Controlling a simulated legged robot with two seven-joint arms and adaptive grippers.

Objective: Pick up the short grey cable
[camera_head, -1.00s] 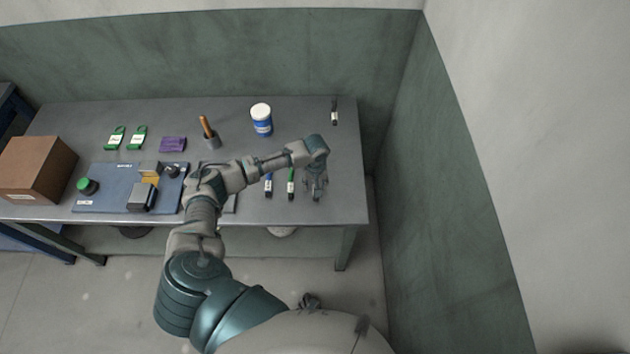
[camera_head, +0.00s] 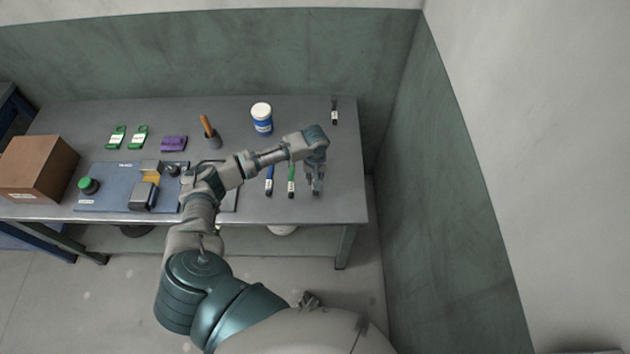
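The arm coming in from the left reaches across the table, and my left gripper (camera_head: 316,186) points down near the table's front right. Its fingers are drawn together around a small slim grey piece at the right end of the row of cables, which looks like the short grey cable; the gripper hides most of it. A green-marked cable (camera_head: 291,180) and a blue-marked cable (camera_head: 269,181) lie just left of the gripper, apart from it. A dark cable with a white label (camera_head: 334,113) lies at the back right. My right gripper is not in view.
The right edge is clear.

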